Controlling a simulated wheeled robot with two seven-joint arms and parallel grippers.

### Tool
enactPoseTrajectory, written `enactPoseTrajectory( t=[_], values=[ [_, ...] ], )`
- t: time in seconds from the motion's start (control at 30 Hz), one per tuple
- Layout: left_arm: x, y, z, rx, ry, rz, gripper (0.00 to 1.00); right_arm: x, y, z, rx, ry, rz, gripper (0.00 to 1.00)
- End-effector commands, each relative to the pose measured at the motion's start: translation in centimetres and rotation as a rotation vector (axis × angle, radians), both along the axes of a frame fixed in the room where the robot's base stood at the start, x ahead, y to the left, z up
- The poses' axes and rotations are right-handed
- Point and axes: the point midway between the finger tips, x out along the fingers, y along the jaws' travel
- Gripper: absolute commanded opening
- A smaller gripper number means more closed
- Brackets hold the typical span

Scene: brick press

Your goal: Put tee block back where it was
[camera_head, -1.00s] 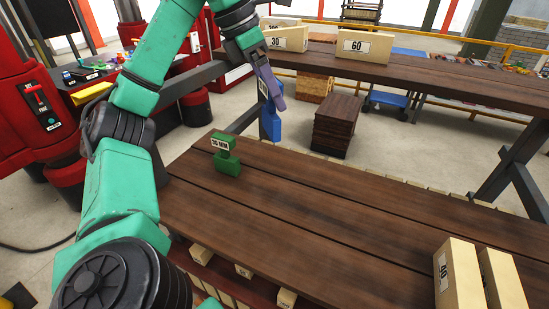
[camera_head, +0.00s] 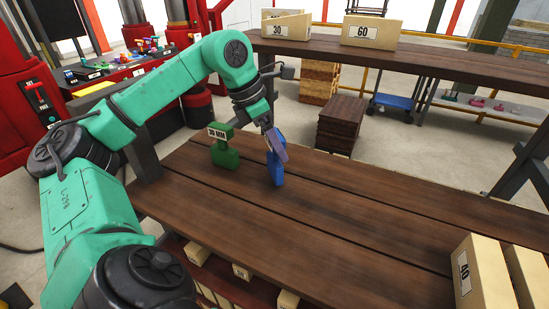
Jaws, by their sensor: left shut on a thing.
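My left gripper (camera_head: 276,146) is shut on a blue block (camera_head: 276,172) and holds it upright, low over the near wooden table (camera_head: 330,215). I cannot tell whether the block's bottom touches the table top. The fingers hide the block's upper part. A green block (camera_head: 225,156) with a white "30 MM" label stands on the same table, just left of the blue block and apart from it. Which of the two is the tee block, I cannot tell for sure. My right gripper is not in view.
Beige boxes marked 40 (camera_head: 481,275) stand at the table's right end. A second table (camera_head: 420,62) behind holds boxes marked 30 (camera_head: 285,27) and 60 (camera_head: 369,32). Red machines stand at the left. The table's middle is clear.

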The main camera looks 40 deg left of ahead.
Motion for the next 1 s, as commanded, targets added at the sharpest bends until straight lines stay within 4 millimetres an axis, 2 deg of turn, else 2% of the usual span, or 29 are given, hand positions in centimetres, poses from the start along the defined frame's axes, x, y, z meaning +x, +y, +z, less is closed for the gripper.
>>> enactPoseTrajectory(
  t=[0.03, 0.1, 0.3, 0.43, 0.47, 0.5, 0.7, 0.83, 0.93, 1.0],
  values=[
    [-0.1, 0.1, -1.4, 0.003, 0.001, 0.002, 0.15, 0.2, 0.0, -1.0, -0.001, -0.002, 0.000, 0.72],
    [-0.1, 0.1, -1.8, 0.001, -0.001, 0.002, 0.15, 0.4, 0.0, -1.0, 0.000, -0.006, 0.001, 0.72],
    [0.0, 0.0, -1.6, -0.001, -0.002, 0.001, 0.15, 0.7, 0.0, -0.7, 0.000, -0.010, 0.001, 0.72],
    [0.0, 0.0, -2.1, -0.001, -0.001, 0.001, 0.15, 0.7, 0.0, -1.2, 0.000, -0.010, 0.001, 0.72],
    [0.0, 0.0, -1.9, -0.001, -0.001, 0.001, 0.93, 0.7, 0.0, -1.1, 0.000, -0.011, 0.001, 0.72],
    [0.0, 0.0, -1.9, -0.001, -0.001, 0.001, 1.00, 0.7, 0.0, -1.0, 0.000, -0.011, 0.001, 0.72],
    [0.0, 0.0, -1.8, -0.001, -0.001, 0.001, 1.00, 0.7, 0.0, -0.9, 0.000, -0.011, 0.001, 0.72],
    [-0.2, 0.2, -0.9, -0.002, -0.001, 0.002, 1.00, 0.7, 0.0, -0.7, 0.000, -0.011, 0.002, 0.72],
    [-0.9, 0.6, 1.1, -0.003, -0.003, 0.002, 1.00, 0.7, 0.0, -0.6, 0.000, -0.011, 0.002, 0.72],
    [-1.6, 0.9, 3.2, -0.003, -0.003, 0.002, 1.00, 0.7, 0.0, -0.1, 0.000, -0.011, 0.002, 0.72]
  ],
)
